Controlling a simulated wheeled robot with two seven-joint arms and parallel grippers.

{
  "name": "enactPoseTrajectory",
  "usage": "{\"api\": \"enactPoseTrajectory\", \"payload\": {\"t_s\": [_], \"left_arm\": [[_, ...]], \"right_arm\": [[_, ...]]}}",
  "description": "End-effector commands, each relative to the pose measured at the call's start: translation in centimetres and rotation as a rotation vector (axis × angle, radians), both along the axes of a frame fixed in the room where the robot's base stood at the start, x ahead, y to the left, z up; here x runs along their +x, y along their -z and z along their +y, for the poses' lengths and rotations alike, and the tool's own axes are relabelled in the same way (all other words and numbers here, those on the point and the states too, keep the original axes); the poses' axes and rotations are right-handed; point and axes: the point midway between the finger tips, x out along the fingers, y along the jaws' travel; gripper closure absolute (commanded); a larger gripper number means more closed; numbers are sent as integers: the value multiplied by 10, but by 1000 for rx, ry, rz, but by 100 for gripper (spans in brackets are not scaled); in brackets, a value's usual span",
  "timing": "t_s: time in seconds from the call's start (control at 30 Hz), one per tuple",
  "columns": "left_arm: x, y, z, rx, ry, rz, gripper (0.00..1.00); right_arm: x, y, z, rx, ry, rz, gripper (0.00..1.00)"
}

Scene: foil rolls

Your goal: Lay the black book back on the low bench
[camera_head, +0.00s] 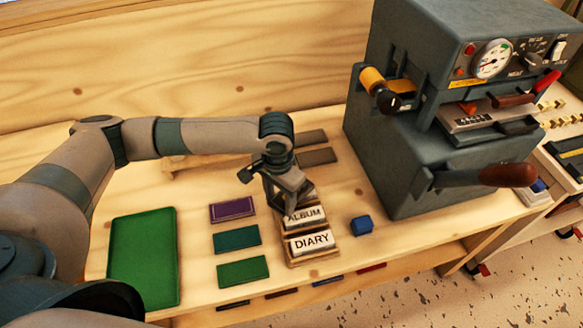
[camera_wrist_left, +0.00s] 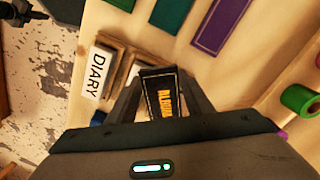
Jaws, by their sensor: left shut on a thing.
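My left gripper (camera_head: 287,193) points down over the labelled wooden blocks on the table. In the left wrist view its fingers (camera_wrist_left: 160,108) are shut on a small black book (camera_wrist_left: 157,90) with orange lettering. The head view mostly hides this book behind the gripper. The held book is right beside the wooden blocks; whether it touches them I cannot tell. A low wooden bench (camera_head: 179,163) runs behind my forearm, with two dark flat pieces (camera_head: 318,157) at its right end.
The ALBUM block (camera_head: 304,216) and DIARY block (camera_head: 312,243) stand in front of my gripper. Purple (camera_head: 232,209), teal (camera_head: 237,239) and green (camera_head: 243,272) pieces lie left, beside a green tray (camera_head: 174,260). A blue block (camera_head: 361,225) and grey press (camera_head: 400,165) stand right.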

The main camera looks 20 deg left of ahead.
Motion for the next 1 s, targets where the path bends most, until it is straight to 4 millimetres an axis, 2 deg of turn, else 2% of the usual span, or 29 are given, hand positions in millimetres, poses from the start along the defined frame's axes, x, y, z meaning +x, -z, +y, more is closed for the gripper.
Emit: {"api": "enactPoseTrajectory", "payload": {"t_s": [0.03, 0.1, 0.2, 0.33, 0.5, 1.0], "left_arm": [[-17, 0, 2, -1, -52, 3, 81], [-36, -3, 4, -2, -135, 2, 81], [-58, -8, 7, -2, -237, 2, 81], [-77, -12, 11, 0, -331, 1, 81], [-86, -16, 13, 0, -384, -1, 81], [-87, -17, 13, 0, -386, 0, 81]], "right_arm": [[0, 0, 0, 0, 0, 0, 100], [0, 1, 0, 0, 0, 0, 100], [0, 1, 0, 0, 0, 0, 100], [0, 2, 0, 0, 0, 0, 100], [0, 2, 0, 0, 0, 0, 100], [0, 1, 1, 1, 0, 0, 100]]}}
